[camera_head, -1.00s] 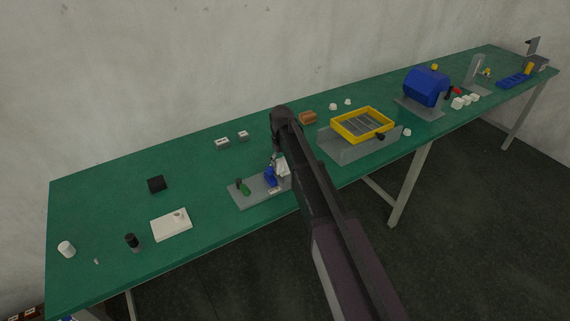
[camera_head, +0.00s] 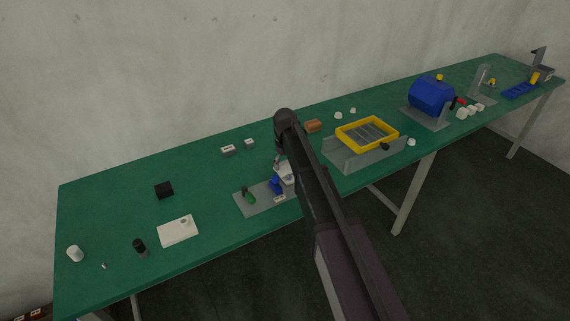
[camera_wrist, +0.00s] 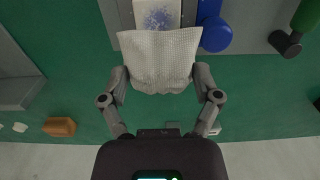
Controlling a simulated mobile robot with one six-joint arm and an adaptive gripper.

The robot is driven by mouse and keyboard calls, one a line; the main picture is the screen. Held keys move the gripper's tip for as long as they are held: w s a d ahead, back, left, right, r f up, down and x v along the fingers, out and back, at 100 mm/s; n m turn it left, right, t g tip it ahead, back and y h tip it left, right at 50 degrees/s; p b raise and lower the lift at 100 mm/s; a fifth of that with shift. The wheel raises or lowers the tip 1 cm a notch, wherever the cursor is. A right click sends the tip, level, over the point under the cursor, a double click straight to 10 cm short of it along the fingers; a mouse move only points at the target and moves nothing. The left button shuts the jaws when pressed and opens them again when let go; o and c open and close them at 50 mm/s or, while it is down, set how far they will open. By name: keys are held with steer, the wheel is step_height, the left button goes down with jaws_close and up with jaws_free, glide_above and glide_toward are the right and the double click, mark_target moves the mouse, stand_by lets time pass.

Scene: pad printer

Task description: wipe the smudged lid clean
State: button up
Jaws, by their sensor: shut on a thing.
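My gripper (camera_wrist: 160,78) is shut on a white waffle-textured cloth (camera_wrist: 158,58), which spreads out between and beyond its fingers. The smudged lid (camera_wrist: 157,14) is a pale plate with blue speckles. It lies just past the cloth's far edge at the top of the wrist view, partly cut off by the frame, and the cloth may cover part of it. I cannot tell whether the cloth touches it. In the head view the cloth (camera_head: 287,174) is a small white patch below my arm's end, above the grey base of the pad printer (camera_head: 244,206).
Beside the lid stand a blue part (camera_wrist: 216,35) and a green-handled part (camera_wrist: 306,16). A yellow-framed screen (camera_head: 367,133) on a grey stand is to the right. The green table (camera_head: 120,200) has free room at left.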

steer(key=shift+r+p, duration=1.7)
steer(key=shift+r, duration=0.25)
steer(key=shift+r+p, duration=1.5)
steer(key=shift+r, duration=0.05)
steer(key=shift+f, duration=0.1)
